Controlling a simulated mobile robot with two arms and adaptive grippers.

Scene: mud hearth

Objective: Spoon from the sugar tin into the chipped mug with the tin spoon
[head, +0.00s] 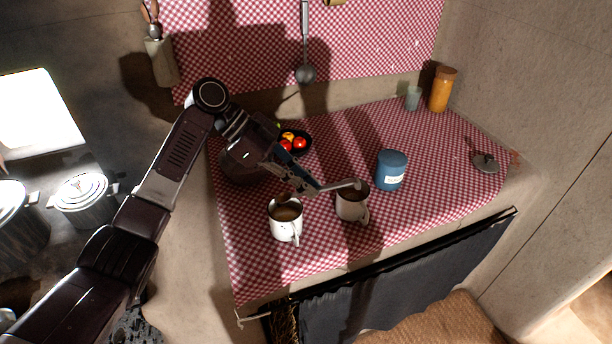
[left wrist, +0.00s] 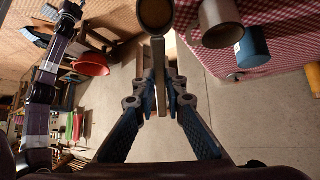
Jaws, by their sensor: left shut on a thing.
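My left gripper (head: 312,188) is shut on the tin spoon (head: 343,185) and holds it nearly level above the counter. The spoon's far end is over or beside the rim of the right mug (head: 352,208). In the left wrist view the handle (left wrist: 159,80) runs between the fingers (left wrist: 160,100). A white mug (head: 284,230) with brown contents stands to the left, below the gripper. I cannot tell which mug is chipped. The blue tin (head: 391,171) with a pale label, likely the sugar tin, stands to the right of the mugs. My right gripper cannot be made out.
A dark bowl (head: 307,142) with red and yellow items sits behind my gripper. A green cup (head: 413,98) and an orange jar (head: 441,90) stand at the back right. A strainer-like utensil (head: 486,162) lies at the right. The checked cloth (head: 440,193) has free room right of the tin.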

